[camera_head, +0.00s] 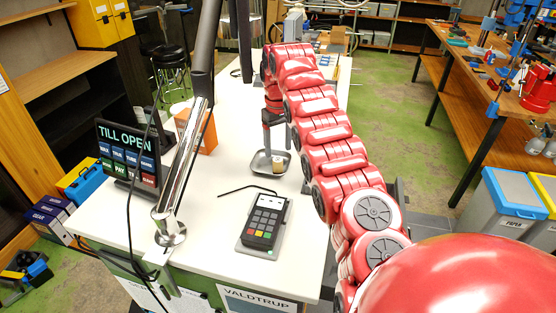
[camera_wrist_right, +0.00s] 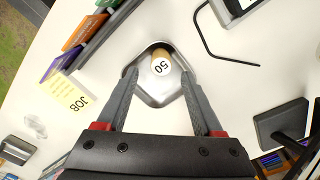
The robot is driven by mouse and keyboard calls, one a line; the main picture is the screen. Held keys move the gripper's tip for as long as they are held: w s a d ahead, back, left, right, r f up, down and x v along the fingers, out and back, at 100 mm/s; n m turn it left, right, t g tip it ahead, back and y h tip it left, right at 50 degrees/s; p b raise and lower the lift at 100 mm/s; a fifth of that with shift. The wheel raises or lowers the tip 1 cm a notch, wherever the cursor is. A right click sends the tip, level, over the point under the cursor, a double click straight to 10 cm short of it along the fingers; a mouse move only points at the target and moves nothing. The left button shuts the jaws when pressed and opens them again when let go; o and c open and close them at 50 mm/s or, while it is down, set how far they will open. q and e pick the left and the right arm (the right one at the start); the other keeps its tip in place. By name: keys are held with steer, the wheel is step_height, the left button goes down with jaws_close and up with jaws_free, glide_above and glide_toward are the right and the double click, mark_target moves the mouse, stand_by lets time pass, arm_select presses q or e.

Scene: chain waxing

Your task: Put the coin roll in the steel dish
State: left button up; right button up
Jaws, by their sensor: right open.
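The coin roll (camera_head: 278,164) is a short tan cylinder with a white end. It stands inside the steel dish (camera_head: 259,168), a shallow rounded tray on the white counter. In the right wrist view the roll (camera_wrist_right: 160,64) shows its "50" end towards the camera, near the far corner of the dish (camera_wrist_right: 157,95). My right gripper (camera_head: 278,146) points down over the dish. In the right wrist view its open fingers (camera_wrist_right: 160,74) are spread to either side of the roll, with a gap on each side. My left gripper is not in view.
A card terminal (camera_head: 264,222) and its cable are in front of the dish. A till screen (camera_head: 128,157), a metal pole (camera_head: 184,170) and an orange box (camera_head: 196,130) stand to the left. The counter right of the terminal is clear.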

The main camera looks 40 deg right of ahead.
mark_target(279, 159)
step_height(279, 159, up, 6)
steer(key=p, duration=0.3)
steer(key=shift+r, duration=0.2)
steer(key=shift+s+f, duration=0.1)
stand_by(0.4)
